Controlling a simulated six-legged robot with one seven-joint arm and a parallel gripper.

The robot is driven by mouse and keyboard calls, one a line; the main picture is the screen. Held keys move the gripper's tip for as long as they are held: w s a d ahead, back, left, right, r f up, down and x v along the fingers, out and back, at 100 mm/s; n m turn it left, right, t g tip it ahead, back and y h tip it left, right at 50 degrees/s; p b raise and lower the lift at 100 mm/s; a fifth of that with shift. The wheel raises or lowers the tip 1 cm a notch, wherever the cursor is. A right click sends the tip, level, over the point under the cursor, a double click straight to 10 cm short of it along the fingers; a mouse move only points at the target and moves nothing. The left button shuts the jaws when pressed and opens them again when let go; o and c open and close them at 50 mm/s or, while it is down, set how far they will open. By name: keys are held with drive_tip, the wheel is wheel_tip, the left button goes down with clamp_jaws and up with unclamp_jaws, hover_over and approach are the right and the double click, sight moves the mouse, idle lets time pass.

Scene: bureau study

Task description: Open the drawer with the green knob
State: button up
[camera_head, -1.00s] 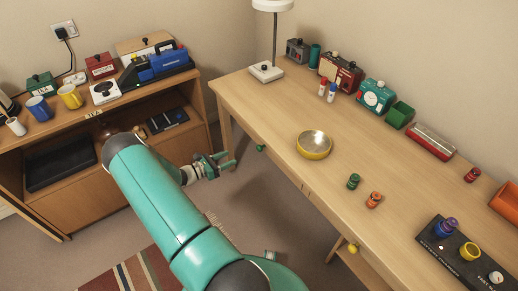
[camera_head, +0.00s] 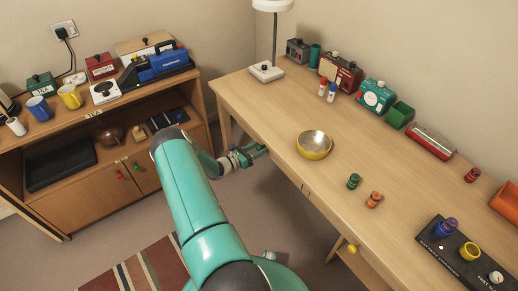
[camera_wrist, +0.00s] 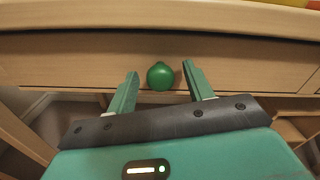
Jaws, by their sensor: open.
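The green knob (camera_wrist: 160,76) sits on the drawer front (camera_wrist: 90,62) under the desk top in the wrist view. The drawer front looks flush with the desk, so the drawer appears shut. My gripper (camera_wrist: 158,84) is open, with one finger on each side of the knob; whether the fingertips touch the drawer front I cannot tell. In the head view my gripper (camera_head: 258,152) is at the desk's left front edge, and the green knob is hidden there.
The desk top (camera_head: 262,110) overhangs just above the drawer. A yellow bowl (camera_head: 314,145) and green and orange jars stand on it. A yellow knob (camera_head: 352,248) is further right along the desk front. A cabinet (camera_head: 60,212) with a shelf stands at left.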

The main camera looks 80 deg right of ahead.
drive_tip(key=shift+s+d, duration=0.4)
drive_tip(key=shift+d, duration=0.05)
clamp_jaws()
drive_tip(key=v, duration=2.1)
drive_tip(key=shift+w, duration=0.15)
unclamp_jaws()
drive_tip(key=shift+a, duration=0.1)
